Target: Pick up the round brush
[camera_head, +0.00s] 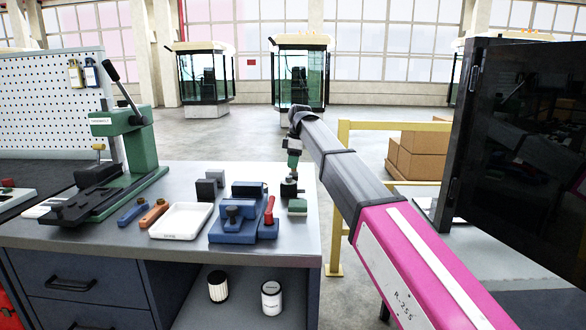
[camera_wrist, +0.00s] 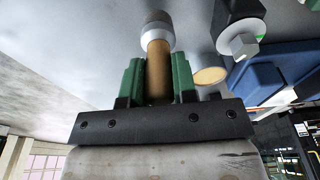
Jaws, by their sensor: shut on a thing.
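In the wrist view, the round brush (camera_wrist: 158,62) shows as a tan, wood-coloured shaft with a pale grey-white collar and a brownish end. My gripper (camera_wrist: 158,80) has its two green fingers on either side of the shaft and is shut on it. In the head view, my gripper (camera_head: 297,207) is low at the right end of the grey workbench, just right of the blue vise. The brush cannot be made out there. I cannot tell whether the brush touches the bench.
The blue vise (camera_head: 238,217) with a red handle stands close to my gripper. A white tray (camera_head: 182,221), an orange-handled tool (camera_head: 153,213) and a green press (camera_head: 128,150) are further left. A yellow rail (camera_head: 342,190) and dark screen (camera_head: 515,130) stand right.

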